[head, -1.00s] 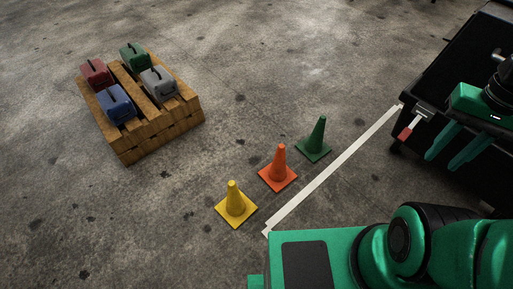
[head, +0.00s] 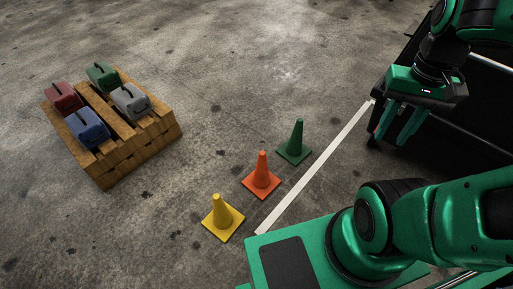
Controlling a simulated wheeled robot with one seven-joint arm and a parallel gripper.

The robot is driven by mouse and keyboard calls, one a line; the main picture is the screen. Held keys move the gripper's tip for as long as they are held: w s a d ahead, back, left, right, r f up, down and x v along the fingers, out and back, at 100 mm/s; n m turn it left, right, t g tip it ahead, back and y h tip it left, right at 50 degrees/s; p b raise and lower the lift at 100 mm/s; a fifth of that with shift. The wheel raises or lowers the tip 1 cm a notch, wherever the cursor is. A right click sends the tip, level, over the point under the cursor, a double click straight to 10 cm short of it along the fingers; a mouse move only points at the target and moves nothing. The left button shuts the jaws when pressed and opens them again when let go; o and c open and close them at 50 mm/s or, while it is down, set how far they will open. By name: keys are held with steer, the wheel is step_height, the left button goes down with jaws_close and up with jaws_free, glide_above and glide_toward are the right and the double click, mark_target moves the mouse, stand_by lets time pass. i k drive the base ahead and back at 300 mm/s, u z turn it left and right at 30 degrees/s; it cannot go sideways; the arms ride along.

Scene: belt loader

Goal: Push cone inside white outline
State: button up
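Three upright cones stand in a slanting row on the concrete floor: a yellow cone (head: 222,217), an orange cone (head: 262,177) and a green cone (head: 295,144). A white line (head: 318,165), the visible part of the white outline, runs diagonally just right of the cones. All three cones are on its left side. The rest of the outline is out of sight behind my arm and the black loader. My gripper (head: 392,138) is open and empty, its two green fingers pointing down, apart from the cones, to the right of the green cone and the line's far end.
A wooden pallet (head: 137,146) at the left holds several suitcases, including a blue suitcase (head: 88,129) and a grey suitcase (head: 131,101). The black belt loader (head: 484,112) stands at the right behind my gripper. The floor between pallet and cones is clear.

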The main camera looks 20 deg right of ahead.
mark_target(261, 182)
steer(key=i, duration=0.9)
steer(key=z, duration=0.1)
